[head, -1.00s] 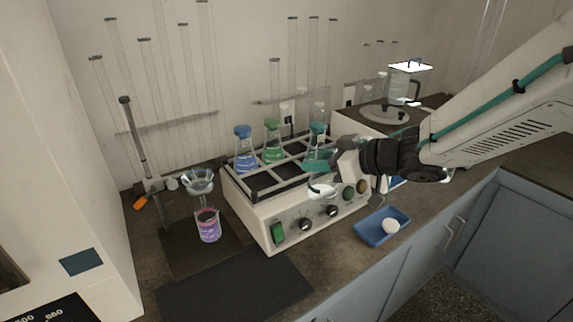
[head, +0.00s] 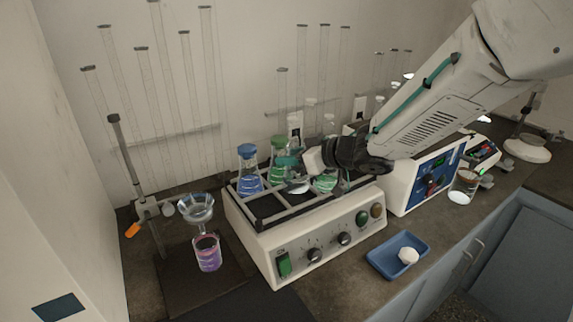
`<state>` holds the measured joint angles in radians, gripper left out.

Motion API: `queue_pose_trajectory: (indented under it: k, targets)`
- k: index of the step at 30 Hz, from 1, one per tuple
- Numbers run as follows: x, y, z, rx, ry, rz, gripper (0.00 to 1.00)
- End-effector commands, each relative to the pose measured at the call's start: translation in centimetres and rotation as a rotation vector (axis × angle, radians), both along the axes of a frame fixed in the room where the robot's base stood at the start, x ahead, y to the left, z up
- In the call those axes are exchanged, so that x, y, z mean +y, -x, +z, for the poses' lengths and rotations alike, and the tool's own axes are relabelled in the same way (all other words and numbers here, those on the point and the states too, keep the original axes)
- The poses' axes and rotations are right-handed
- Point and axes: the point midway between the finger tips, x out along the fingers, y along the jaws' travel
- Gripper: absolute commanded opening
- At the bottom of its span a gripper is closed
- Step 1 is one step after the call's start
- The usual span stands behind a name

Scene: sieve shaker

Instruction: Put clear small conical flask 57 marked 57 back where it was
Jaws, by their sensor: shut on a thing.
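My gripper (head: 301,161) is over the rack on top of the shaker (head: 318,232), shut on the clear small conical flask (head: 298,187). Only the flask's pale lower part shows below the jaws, and I cannot read its mark. The flask is at the rack's level or just above it; I cannot tell whether it touches. A blue-capped flask with blue liquid (head: 249,177) and a green-capped flask with green liquid (head: 279,173) stand in the rack to the left. Another flask with green liquid (head: 325,183) is close on the right, its top hidden by my gripper.
A funnel on a stand (head: 197,207) sits above a beaker of purple liquid (head: 207,253) left of the shaker. A blue tray (head: 382,268) with a white object (head: 408,255) lies in front right.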

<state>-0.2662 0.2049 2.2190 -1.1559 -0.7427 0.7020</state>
Motion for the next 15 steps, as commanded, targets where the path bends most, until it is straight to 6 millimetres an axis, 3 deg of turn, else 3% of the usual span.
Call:
queue_pose_trajectory:
  k: [1, 5, 15]
  targets:
    - [-0.6, 0.0, -1.5, 0.011, 0.002, -0.009, 0.00]
    - [-0.8, -0.1, -2.8, 0.008, 0.002, -0.012, 0.00]
    - [-0.9, -0.1, -3.1, 0.005, 0.001, -0.012, 0.00]
